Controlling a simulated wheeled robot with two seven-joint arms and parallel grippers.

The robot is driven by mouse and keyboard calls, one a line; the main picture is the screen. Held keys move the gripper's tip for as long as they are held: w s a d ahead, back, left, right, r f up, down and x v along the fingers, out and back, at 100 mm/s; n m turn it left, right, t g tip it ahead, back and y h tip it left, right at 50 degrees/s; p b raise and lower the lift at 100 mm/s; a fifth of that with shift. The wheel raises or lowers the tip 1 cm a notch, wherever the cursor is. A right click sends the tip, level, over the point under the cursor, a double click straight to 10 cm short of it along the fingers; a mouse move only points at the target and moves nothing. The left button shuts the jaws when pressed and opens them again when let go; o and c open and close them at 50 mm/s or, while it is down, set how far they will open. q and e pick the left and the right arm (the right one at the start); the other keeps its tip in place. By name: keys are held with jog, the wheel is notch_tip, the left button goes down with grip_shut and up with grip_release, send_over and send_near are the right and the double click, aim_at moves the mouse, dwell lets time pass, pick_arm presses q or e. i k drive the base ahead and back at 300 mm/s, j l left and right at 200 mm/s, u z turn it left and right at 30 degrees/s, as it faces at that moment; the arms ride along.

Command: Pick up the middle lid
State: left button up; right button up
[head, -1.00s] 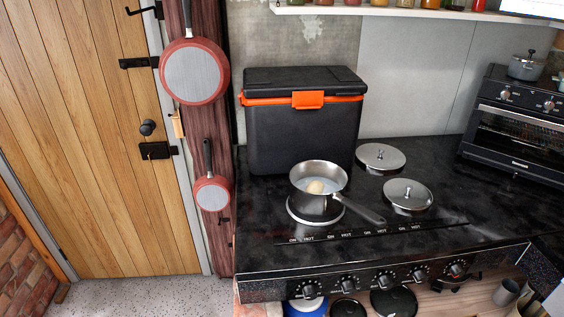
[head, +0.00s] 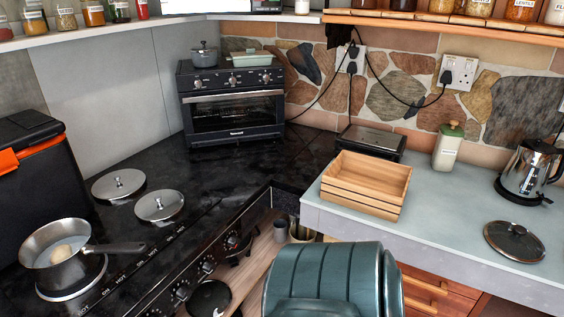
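Three round lids show in the head view. One steel lid (head: 118,183) with a knob lies flat at the back left of the black stove top. A second steel lid (head: 159,205) lies just right and in front of it, apart from it, and is the middle one from left to right. A dark glass lid (head: 514,241) with a metal rim lies on the pale counter at the far right. All three lie knob up. Neither of my grippers is in view.
A black cooler (head: 40,190) stands at left, a toaster oven (head: 232,105) behind. A wooden crate (head: 366,184) and kettle (head: 530,171) stand on the counter. A teal ribbed object (head: 335,278) fills the bottom centre.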

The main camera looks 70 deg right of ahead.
aim_at(513, 241)
jog(key=j+z, duration=0.15)
jog(key=z, duration=3.8)
